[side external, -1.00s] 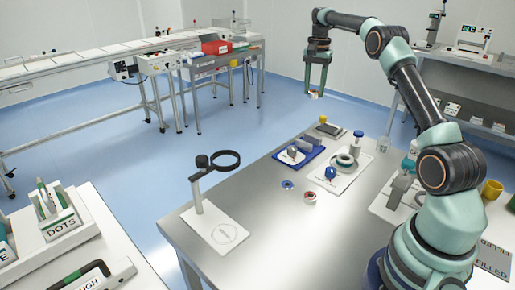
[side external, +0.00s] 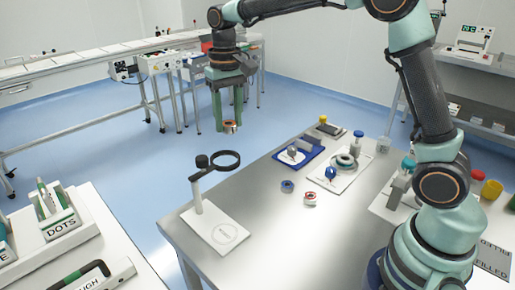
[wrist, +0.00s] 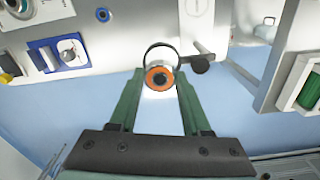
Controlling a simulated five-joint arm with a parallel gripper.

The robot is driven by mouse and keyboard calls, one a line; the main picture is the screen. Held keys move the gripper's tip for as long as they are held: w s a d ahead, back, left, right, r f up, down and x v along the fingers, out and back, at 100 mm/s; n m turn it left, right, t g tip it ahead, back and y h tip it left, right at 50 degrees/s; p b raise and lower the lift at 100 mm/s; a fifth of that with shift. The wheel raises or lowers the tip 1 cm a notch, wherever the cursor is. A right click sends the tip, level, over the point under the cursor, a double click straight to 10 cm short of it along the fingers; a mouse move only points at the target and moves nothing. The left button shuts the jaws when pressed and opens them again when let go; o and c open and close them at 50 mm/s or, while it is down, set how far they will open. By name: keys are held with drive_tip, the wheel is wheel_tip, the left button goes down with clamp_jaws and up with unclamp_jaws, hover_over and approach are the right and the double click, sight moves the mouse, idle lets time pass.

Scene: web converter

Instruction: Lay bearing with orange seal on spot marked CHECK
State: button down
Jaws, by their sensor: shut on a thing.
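My gripper (wrist: 158,88) is shut on the bearing with the orange seal (wrist: 159,79), whose orange face shows between the fingertips in the wrist view. In the side view the bearing (side external: 230,127) hangs below the green fingers, high and clear of the table. A white plate with a faint circle mark (side external: 222,234) lies at the table's near left corner. Its lettering is too small to read, so I cannot tell whether it says CHECK. The bearing is apart from this plate.
A magnifier stand (side external: 198,195) with a black ring (side external: 225,160) rises from the plate. A blue ring (side external: 287,186) and a red-and-white ring (side external: 310,198) lie mid-table. A blue tray (side external: 300,153) and a white board with rings (side external: 340,175) are farther back.

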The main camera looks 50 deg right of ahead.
drive_tip(key=s+a+f+n, duration=0.1)
drive_tip(key=s+a+n, duration=0.4)
drive_tip(key=s+a, duration=0.4)
hover_over(225, 234)
wheel_tip(225, 234, down, 15)
drive_tip(key=shift+f, duration=0.15)
drive_tip(key=shift+w+f, duration=0.1)
drive_tip(key=shift+f, duration=2.25)
drive_tip(key=shift+f, duration=0.1)
drive_tip(key=shift+c, duration=1.8)
unclamp_jaws()
